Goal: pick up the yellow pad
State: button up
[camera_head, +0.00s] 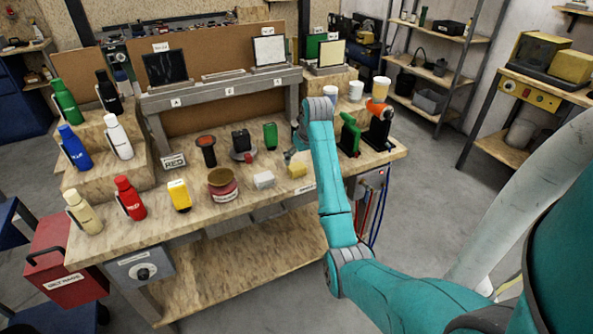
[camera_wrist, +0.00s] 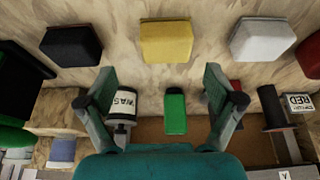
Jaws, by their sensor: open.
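The yellow pad (camera_head: 297,170) is a small block lying near the front edge of the wooden workbench. In the wrist view the yellow pad (camera_wrist: 166,41) is near the top middle, ahead of the fingertips and roughly centred between them. My gripper (camera_head: 296,156) is just behind and above the pad in the head view, partly hidden by my arm. In the wrist view my gripper (camera_wrist: 160,86) has its two fingers wide apart, with nothing held between them. The pad looks clear of both fingers.
A white block (camera_head: 263,180) lies left of the pad and a black block (camera_wrist: 71,45) on its other side. A green object (camera_wrist: 175,115) stands beyond the fingers. Bottles (camera_head: 118,137) stand on the bench's left.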

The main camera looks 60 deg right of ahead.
aim_at(297, 166)
jog(key=x, duration=0.4)
jog(key=shift+a+f, duration=0.1)
jog(key=shift+a, duration=0.35)
jog(key=shift+w+d+f, duration=0.15)
jog(key=shift+f, duration=0.45)
jog(key=c, duration=1.2)
